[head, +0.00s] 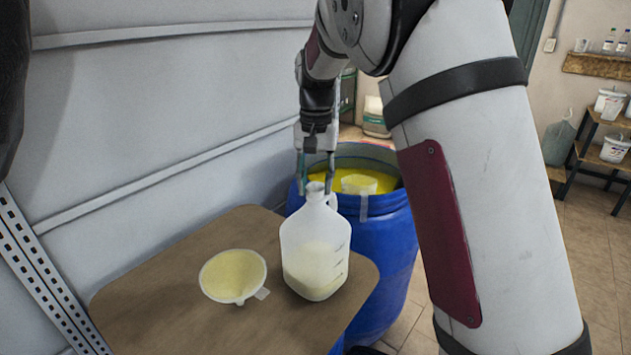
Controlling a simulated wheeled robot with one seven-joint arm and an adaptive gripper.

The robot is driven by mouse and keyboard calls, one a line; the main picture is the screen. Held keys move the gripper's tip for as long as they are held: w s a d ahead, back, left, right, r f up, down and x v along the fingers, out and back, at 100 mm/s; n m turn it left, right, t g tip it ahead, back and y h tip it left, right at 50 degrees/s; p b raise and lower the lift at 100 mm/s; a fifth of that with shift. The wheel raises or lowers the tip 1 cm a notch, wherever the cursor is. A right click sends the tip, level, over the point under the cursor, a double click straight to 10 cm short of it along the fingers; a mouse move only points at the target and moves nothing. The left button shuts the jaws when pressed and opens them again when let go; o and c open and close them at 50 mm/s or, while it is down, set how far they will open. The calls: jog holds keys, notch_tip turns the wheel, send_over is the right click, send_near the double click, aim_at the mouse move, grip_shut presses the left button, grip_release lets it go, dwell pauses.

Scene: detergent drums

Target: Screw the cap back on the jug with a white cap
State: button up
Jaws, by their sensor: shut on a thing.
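The translucent white jug (315,250) stands upright on the brown table, partly filled with pale yellowish liquid. My gripper (315,184) points down over the jug's mouth. Its two fingers are on either side of a small white piece at the top of the neck, which looks like the white cap (315,187). The cap is small and partly hidden by the fingers, so I cannot tell whether its thread is engaged with the neck.
A funnel (233,275) with a yellowish inside lies left of the jug on the table (180,265). A blue drum (385,235) of yellow liquid stands behind, with a translucent scoop or cup (359,185) at its rim. A pale wall (150,120) is at left.

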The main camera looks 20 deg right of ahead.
jog(key=shift+f, duration=0.1)
jog(key=m+p, duration=0.2)
jog(key=m, duration=0.3)
jog(key=shift+f+m, duration=0.1)
jog(key=shift+m, duration=0.2)
jog(key=shift+s, duration=0.1)
dwell(0.3)
jog(key=m+p, duration=0.1)
jog(key=m, duration=0.3)
jog(key=shift+m, duration=0.9)
jog(key=shift+p, duration=0.3)
jog(key=shift+m, duration=1.1)
jog(key=m+p, duration=0.1)
jog(key=m, duration=0.2)
jog(key=shift+m, duration=0.3)
